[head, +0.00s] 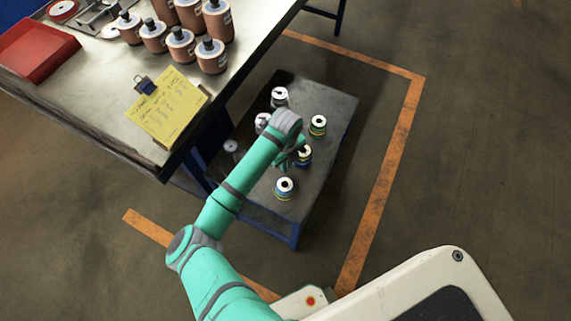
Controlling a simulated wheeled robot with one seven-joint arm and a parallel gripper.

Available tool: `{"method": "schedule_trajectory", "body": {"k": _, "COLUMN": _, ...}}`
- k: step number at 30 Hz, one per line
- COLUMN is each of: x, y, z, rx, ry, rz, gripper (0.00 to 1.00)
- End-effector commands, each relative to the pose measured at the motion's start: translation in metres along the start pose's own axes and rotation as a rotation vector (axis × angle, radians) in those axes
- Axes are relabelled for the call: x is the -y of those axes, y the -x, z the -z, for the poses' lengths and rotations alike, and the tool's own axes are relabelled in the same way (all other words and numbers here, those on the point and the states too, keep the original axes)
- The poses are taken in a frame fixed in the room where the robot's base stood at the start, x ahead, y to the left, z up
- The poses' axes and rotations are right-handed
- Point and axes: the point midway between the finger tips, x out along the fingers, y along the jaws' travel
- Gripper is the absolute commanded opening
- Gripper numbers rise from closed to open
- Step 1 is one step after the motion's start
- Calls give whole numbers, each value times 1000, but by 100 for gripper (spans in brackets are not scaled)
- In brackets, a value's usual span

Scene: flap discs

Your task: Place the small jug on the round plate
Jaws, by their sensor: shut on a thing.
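I see no small jug and no round plate that I can make out. My gripper (290,160) is low over a dark low table (335,112), partly hidden by my green wrist. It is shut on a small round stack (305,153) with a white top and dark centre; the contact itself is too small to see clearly. Similar stacks stand on the same table: one at the back (279,97), one at the right (318,125), one in front (285,188), and one (262,121) partly behind my wrist.
A higher metal workbench (75,87) at upper left overhangs the low table's left side. It bears several brown bottles (215,22), a red tray (33,52) and a yellow clipboard sheet (167,107). Orange floor lines (384,160) surround the area. Floor to the right is clear.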

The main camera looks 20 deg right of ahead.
Motion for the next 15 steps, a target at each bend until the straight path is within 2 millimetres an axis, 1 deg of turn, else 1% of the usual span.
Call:
{"method": "schedule_trajectory", "body": {"k": 2, "x": 0, "y": -2, "z": 0, "rx": -1, "ry": 1, "rz": 0, "gripper": 0}}
{"method": "schedule_trajectory", "body": {"k": 3, "x": 0, "y": -2, "z": 0, "rx": -1, "ry": 1, "rz": 0, "gripper": 16}}
{"method": "schedule_trajectory", "body": {"k": 4, "x": 0, "y": -2, "z": 0, "rx": -1, "ry": 1, "rz": 0, "gripper": 23}}
{"method": "schedule_trajectory", "body": {"k": 5, "x": 0, "y": -2, "z": 0, "rx": -1, "ry": 1, "rz": 0, "gripper": 28}}
{"method": "schedule_trajectory", "body": {"k": 15, "x": -1, "y": 0, "z": 0, "rx": 0, "ry": 2, "rz": 0, "gripper": 28}}
